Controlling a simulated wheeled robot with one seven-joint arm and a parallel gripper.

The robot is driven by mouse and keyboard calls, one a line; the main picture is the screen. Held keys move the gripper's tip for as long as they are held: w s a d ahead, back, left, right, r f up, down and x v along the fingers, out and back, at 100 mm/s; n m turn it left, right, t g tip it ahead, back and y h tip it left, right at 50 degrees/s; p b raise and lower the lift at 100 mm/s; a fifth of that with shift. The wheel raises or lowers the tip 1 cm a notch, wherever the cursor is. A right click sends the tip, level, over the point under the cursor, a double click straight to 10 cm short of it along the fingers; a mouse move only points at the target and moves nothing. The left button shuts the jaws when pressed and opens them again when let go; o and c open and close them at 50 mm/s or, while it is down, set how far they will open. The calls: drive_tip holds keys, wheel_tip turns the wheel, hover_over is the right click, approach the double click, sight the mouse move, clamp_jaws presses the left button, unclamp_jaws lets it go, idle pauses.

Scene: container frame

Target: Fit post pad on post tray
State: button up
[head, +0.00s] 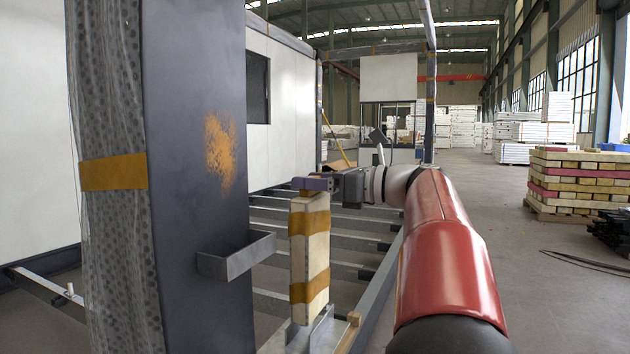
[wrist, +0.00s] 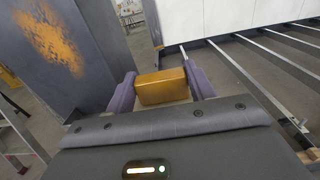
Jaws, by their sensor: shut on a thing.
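The post pad (head: 309,258) is a tall cream block with two orange tape bands, upright in the head view. My gripper (head: 314,185) is shut on its top end, with purple fingers on either side. In the wrist view the pad's orange-brown end (wrist: 163,86) shows between the fingers of my gripper (wrist: 162,88). The post tray (head: 238,257) is a shallow grey metal bracket on the dark post, left of the pad. The pad is apart from the tray in the picture. Whether the pad's lower end touches the metal below it I cannot tell.
The dark grey post (head: 195,160) with an orange rust patch stands close on the left, bubble wrap taped beside it. Metal floor beams (head: 340,243) run behind the pad. A timber stack (head: 580,180) stands at the right, with open floor before it.

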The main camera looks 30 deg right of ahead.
sight(320, 206)
drive_tip(key=shift+f, duration=0.1)
drive_tip(key=shift+f+b, duration=0.5)
drive_tip(key=shift+f, duration=0.65)
drive_tip(key=shift+f+b, duration=0.4)
drive_tip(key=shift+f, duration=0.7)
drive_tip(key=o, duration=1.3)
drive_tip(key=shift+o, duration=0.2)
drive_tip(key=shift+s, duration=0.1)
drive_tip(key=p+v, duration=0.1)
drive_tip(key=v, duration=0.6)
drive_tip(key=shift+s+d, duration=0.25)
